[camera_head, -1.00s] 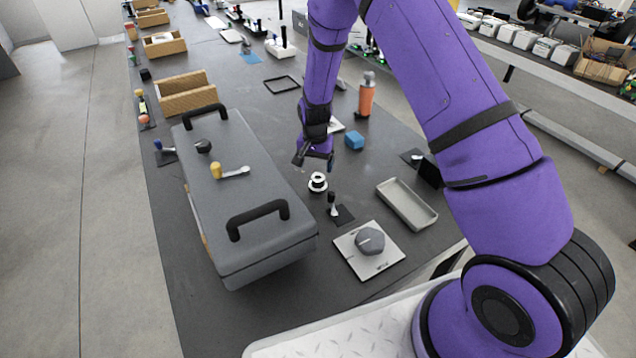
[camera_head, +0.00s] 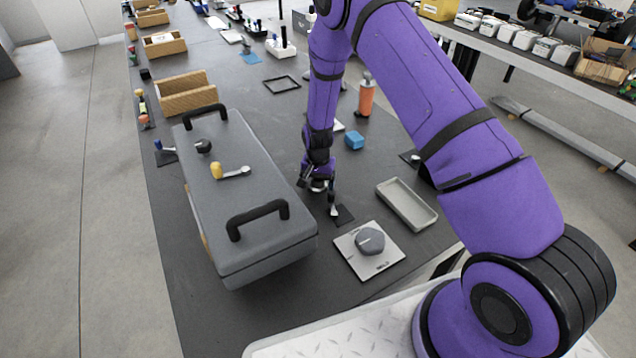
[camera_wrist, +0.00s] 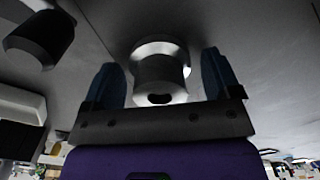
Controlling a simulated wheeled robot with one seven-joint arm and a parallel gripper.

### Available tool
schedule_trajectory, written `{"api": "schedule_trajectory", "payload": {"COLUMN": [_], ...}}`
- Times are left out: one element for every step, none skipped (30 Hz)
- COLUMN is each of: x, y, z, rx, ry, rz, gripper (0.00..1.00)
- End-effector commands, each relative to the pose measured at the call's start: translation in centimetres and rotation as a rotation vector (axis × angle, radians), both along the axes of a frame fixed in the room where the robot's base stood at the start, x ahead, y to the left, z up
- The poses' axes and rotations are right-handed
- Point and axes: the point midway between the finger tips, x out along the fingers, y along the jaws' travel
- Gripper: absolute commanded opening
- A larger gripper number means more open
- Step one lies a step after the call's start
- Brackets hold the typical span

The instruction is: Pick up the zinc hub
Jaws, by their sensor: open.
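The zinc hub, a pale metallic flanged spool, stands on the dark table; in the wrist view the hub (camera_wrist: 160,72) sits between the two blue finger pads, with a small gap visible at each side. In the head view my gripper (camera_head: 316,181) is down over the hub's place, just right of the big grey case, and hides most of the hub. My gripper (camera_wrist: 162,84) is open, its fingers on either side of the hub.
A grey case (camera_head: 250,170) with black handles stands close on the left. A small black-and-white tool (camera_head: 333,207) stands just in front. A grey tray (camera_head: 407,204) and a white plate (camera_head: 352,254) bearing a dark knob (camera_head: 369,240) are to the right. A blue block (camera_head: 354,140) is behind.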

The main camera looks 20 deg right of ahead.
Motion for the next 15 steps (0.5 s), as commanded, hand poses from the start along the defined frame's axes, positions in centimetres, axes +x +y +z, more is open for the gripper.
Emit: {"api": "schedule_trajectory", "payload": {"x": [-0.01, -0.01, -0.01, -0.01, -0.01, -0.01, -0.01, -0.01, -0.01, 0.01, 0.01, 0.01, 0.01, 0.01, 0.01], "y": [0.01, 0.0, 0.0, 0.01, 0.0, 0.0, 0.0, -0.01, 0.01, -0.01, 0.0, 0.0, 0.0, -0.01, 0.0], "z": [0.01, 0.01, 0.01, 0.02, 0.02, 0.02, 0.02, 0.03, 0.03, 0.05, 0.05, 0.05, 0.05, 0.05, 0.09], "rx": [0.0, 0.0, 0.0, 0.0, 0.0, 0.0, 0.0, 0.0, 0.0, 0.0, 0.0, 0.0, 0.0, 0.0, 0.0], "ry": [0.0, 0.0, 0.0, 0.0, 0.0, 0.0, 0.0, 0.0, 0.0, 0.0, 0.0, 0.0, 0.0, 0.0, 0.0], "rz": [0.0, 0.0, 0.0, 0.0, 0.0, 0.0, 0.0, 0.0, 0.0, 0.0, 0.0, 0.0, 0.0, 0.0, 0.0], "gripper": [0.81, 0.74, 0.65, 0.58, 0.51, 0.42, 0.35, 0.28, 0.24, 0.24, 0.24, 0.24, 0.24, 0.24, 0.24]}}
